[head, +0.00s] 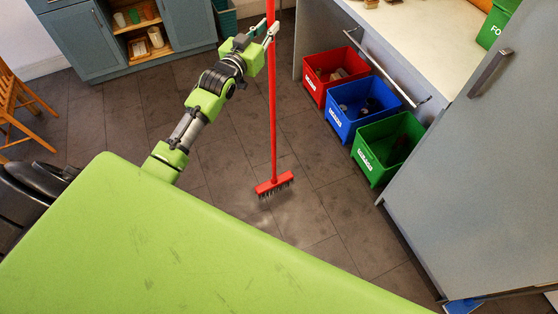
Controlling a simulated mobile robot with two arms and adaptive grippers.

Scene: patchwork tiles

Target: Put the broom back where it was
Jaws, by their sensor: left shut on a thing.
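The broom (273,130) has a red handle and a red head (273,184) with dark bristles. It stands close to upright in the middle of the head view, its head at or just above the tiled floor; I cannot tell whether the bristles touch. My left gripper (268,32) is shut on the upper part of the handle. The top end of the handle runs to the upper edge of the picture. My right gripper is not in view.
A red bin (316,92), a blue bin (343,127) and a green bin (366,165) stand under the counter (430,35) at the right. A grey cabinet door (470,170) is beside them. A wooden chair (12,100) is at the left. Floor around the broom is clear.

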